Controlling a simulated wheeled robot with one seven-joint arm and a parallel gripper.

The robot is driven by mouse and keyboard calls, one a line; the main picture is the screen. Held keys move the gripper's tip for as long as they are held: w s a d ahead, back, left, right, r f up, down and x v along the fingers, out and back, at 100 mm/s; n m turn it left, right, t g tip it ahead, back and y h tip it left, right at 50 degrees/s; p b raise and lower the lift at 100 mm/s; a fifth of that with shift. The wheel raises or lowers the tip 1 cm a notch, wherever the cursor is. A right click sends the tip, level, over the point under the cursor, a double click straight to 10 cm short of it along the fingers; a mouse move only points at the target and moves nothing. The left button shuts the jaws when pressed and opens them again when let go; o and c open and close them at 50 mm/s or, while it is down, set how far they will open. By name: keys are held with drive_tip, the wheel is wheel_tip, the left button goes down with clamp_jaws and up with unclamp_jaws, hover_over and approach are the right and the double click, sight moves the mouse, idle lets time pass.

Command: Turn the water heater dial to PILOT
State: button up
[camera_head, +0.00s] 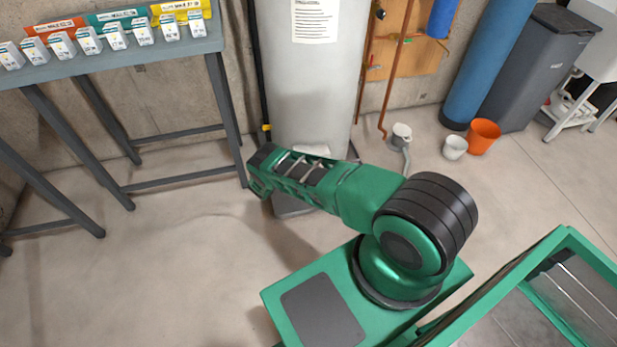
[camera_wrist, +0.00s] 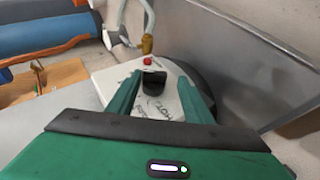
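The water heater (camera_head: 305,90) is a tall pale grey tank with a paper label in the head view. Its white control box (camera_head: 312,150) shows partly behind my arm. In the wrist view the box (camera_wrist: 133,124) carries a black dial (camera_wrist: 153,81) and a small red button (camera_wrist: 148,61). Dark lettering is printed around the dial, partly hidden and hard to read; I cannot tell the dial's setting. My gripper (camera_wrist: 159,80) is open, one green finger on each side of the dial, with apparent gaps. The head view does not show the fingertips clearly.
A grey table (camera_head: 110,58) with small white boxes stands left of the heater. Copper pipes (camera_head: 395,70) and a wooden board run to its right. A white bucket (camera_head: 454,147), an orange bucket (camera_head: 483,136) and a blue cylinder (camera_head: 488,62) stand farther right.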

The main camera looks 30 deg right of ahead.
drive_tip(key=shift+s+d+r, duration=0.1)
drive_tip(key=shift+r, duration=0.05)
drive_tip(key=v, duration=1)
drive_tip(key=shift+a, duration=0.35)
drive_tip(key=shift+r, duration=0.1)
